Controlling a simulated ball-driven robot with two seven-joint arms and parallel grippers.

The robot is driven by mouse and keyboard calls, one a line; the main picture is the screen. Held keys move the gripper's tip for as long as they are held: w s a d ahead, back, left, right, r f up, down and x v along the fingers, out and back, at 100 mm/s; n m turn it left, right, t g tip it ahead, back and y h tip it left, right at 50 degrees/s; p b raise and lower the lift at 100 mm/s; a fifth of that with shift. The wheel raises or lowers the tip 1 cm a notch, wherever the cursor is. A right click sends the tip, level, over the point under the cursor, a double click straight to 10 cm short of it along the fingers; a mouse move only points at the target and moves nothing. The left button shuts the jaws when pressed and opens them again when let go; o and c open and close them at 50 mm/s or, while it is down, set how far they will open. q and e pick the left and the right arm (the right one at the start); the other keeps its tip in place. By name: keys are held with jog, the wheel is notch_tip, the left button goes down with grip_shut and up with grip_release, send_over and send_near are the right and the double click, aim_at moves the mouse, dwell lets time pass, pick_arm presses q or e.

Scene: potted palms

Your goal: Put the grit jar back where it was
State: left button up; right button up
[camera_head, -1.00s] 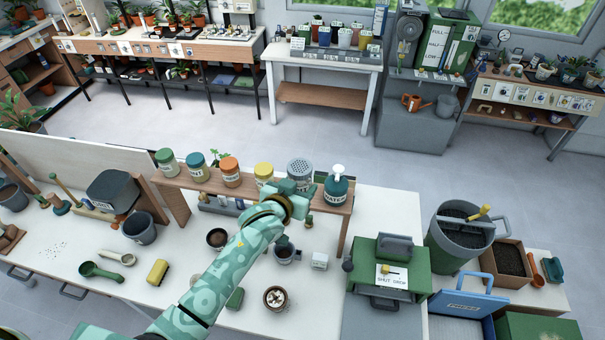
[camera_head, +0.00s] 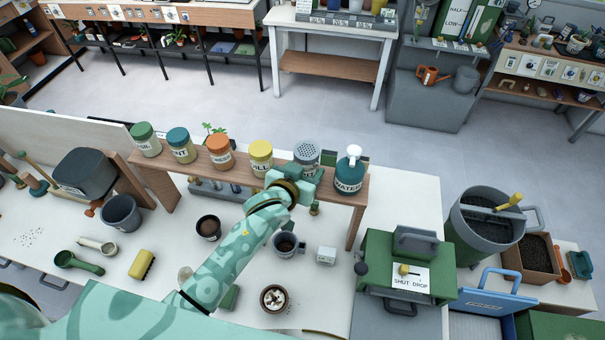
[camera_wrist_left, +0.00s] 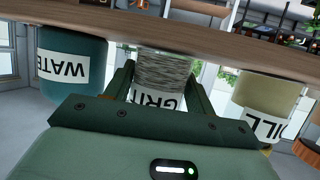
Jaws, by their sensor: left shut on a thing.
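The grit jar (camera_head: 307,153) has a grey perforated lid and stands upright at the wooden shelf (camera_head: 232,187), between the yellow-lidded jar (camera_head: 261,155) and the teal water bottle (camera_head: 349,172). My left gripper (camera_head: 304,176) is shut on the grit jar from the front and hides its lower part. In the left wrist view, which is upside down, the grit jar (camera_wrist_left: 165,75) sits between my two fingers with its label partly covered. Its base meets the shelf edge (camera_wrist_left: 200,40) there; I cannot tell if it touches the board. My right gripper is out of view.
Orange (camera_head: 219,153), blue (camera_head: 181,147) and green-lidded (camera_head: 145,140) jars stand left along the shelf. The water bottle (camera_wrist_left: 70,70) and yellow-lidded jar (camera_wrist_left: 262,105) flank my fingers closely. Small pots (camera_head: 285,245) stand on the bench below; a green box (camera_head: 404,262) is at right.

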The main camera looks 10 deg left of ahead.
pick_arm(q)
jog(key=shift+a+f, duration=0.15)
jog(key=shift+c, duration=0.6)
jog(key=shift+s, duration=0.1)
jog(key=shift+d, duration=0.25)
jog(key=o, duration=1.1)
jog(key=shift+f, duration=0.1)
jog(key=shift+c, duration=0.2)
jog(key=shift+o, duration=0.6)
jog(key=shift+a, duration=0.2)
jog(key=shift+s+d+r, duration=0.1)
jog(key=shift+s+r, duration=0.1)
jog(key=shift+r, duration=0.15)
jog(key=p+v, duration=0.1)
jog(key=v, duration=1)
jog(key=shift+s, duration=0.25)
